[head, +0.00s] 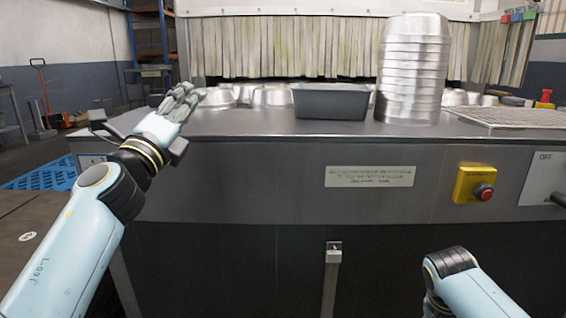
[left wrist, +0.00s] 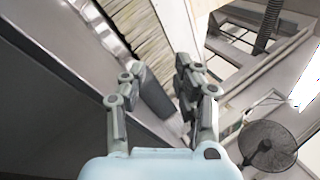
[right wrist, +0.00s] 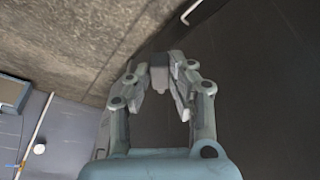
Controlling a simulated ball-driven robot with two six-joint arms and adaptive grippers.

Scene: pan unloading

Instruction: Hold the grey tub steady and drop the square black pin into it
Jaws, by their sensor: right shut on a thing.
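The grey tub (head: 332,102) stands upright near the front edge of the steel counter in the head view. It also shows beyond my left fingers in the left wrist view (left wrist: 154,97). My left gripper (head: 188,97) is open and empty, over the counter's left end, apart from the tub. Its spread fingers show in the left wrist view (left wrist: 158,82). My right gripper (right wrist: 160,80) is shut on a small squarish piece, seemingly the square pin (right wrist: 159,72), which looks grey here. In the head view my right gripper is out of frame. The tub's inside is mostly hidden.
A tall stack of metal pans (head: 412,70) stands just right of the tub. More shiny pans (head: 270,97) lie behind and left of it. A wire rack (head: 515,117) lies at the right. A yellow box with a red button (head: 473,183) is on the counter's front.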

